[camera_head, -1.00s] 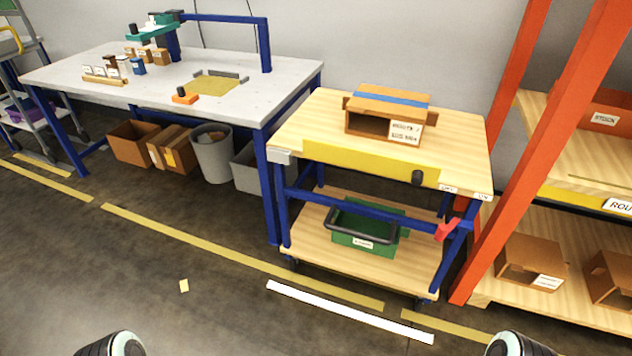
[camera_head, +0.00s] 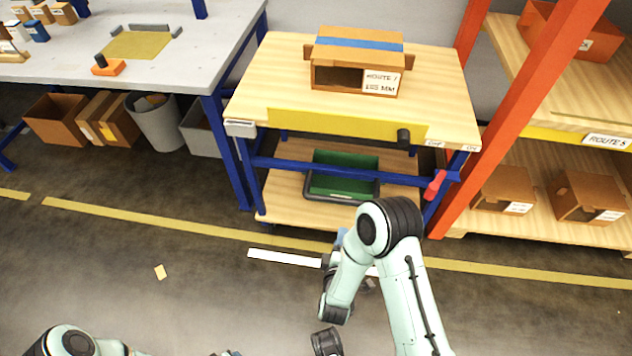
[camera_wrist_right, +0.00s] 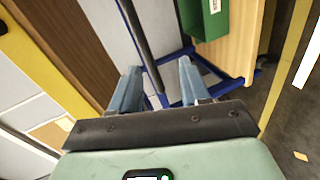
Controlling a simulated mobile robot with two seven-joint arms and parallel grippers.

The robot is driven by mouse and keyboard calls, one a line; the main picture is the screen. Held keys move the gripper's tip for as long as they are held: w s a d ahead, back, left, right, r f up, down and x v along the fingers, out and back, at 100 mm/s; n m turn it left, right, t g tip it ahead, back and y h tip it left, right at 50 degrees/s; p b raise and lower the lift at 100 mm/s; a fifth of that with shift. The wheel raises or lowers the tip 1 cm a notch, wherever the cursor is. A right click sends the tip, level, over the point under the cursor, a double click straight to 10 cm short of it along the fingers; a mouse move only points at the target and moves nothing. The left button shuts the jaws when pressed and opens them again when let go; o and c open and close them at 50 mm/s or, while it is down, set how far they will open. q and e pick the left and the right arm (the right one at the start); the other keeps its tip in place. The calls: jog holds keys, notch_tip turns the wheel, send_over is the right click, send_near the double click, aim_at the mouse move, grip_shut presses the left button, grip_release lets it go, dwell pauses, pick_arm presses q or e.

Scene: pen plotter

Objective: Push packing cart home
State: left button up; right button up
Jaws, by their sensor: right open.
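The packing cart has a light wood top (camera_head: 265,75), a yellow front panel (camera_head: 320,121), a blue frame and a lower wood shelf. It stands between the workbench and the orange rack. A cardboard box (camera_head: 332,56) with blue tape sits on top. A green tote (camera_head: 341,172) stands on the lower shelf. My right gripper (camera_head: 341,238) is low in front of the cart, partly hidden by its own arm. In the right wrist view, its fingers (camera_wrist_right: 158,85) are open, with a dark bar seen between them; contact cannot be told. My left gripper shows at most a sliver at the bottom edge.
A white floor strip (camera_head: 283,258) and yellow floor lines (camera_head: 140,220) lie before the cart. The workbench (camera_head: 222,55) is close on the left; the orange rack post (camera_head: 500,120) is close on the right. The floor at front left is mostly clear.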

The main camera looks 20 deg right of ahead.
notch_tip(320, 180, up, 2)
jog(key=w+n, duration=0.1)
jog(key=w, duration=0.1)
jog(key=b, duration=0.1)
send_near(342, 198)
notch_tip(342, 198, down, 2)
jog(key=w+d, duration=0.1)
jog(key=shift+t+h, duration=0.3)
jog(key=b+x, duration=0.2)
jog(key=x, duration=0.6)
jog(key=shift+w+a, duration=0.1)
jog(key=shift+w, duration=0.1)
pick_arm(q)
jog(key=shift+g, duration=0.7)
jog(key=s+f, duration=0.1)
jog(key=a+f, duration=0.1)
jog(key=f, duration=0.1)
jog(key=s+f, duration=0.1)
jog(key=f, duration=0.1)
jog(key=shift+s+a, duration=0.3)
jog(key=shift+s, duration=0.05)
pick_arm(e)
grip_shut()
